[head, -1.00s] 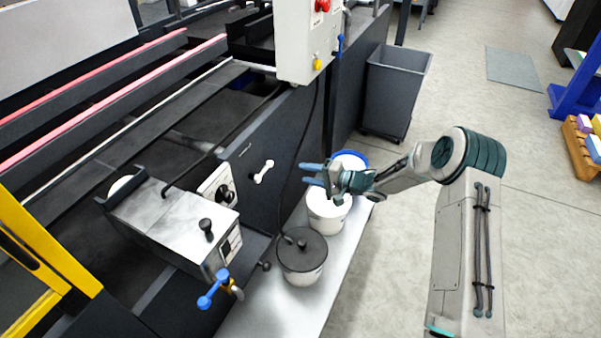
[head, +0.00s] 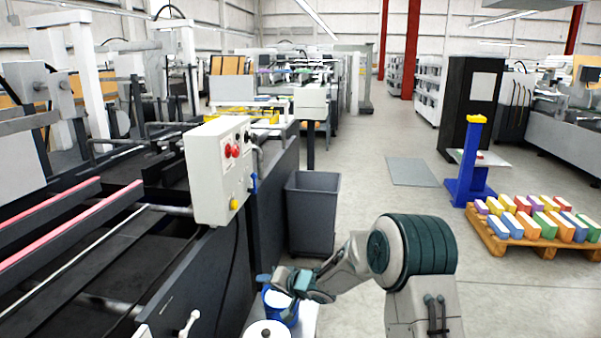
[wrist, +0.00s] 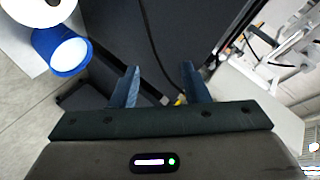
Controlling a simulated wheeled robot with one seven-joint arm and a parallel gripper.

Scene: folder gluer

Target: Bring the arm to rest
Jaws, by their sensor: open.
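My gripper (head: 276,281) is at the end of my bent arm, low in the head view, above the blue-rimmed bucket (head: 281,306) beside the machine. In the wrist view my gripper (wrist: 160,86) shows two blue fingers spread apart with nothing between them. Beyond the fingers is a dark machine panel with a black cable. The blue bucket (wrist: 62,52) is at the upper left of the wrist view, apart from the fingers.
A grey bin (head: 313,212) stands beyond my gripper. A control box (head: 219,170) hangs on the machine at left. A pallet of coloured stacks (head: 535,228) is at right. The floor between is clear.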

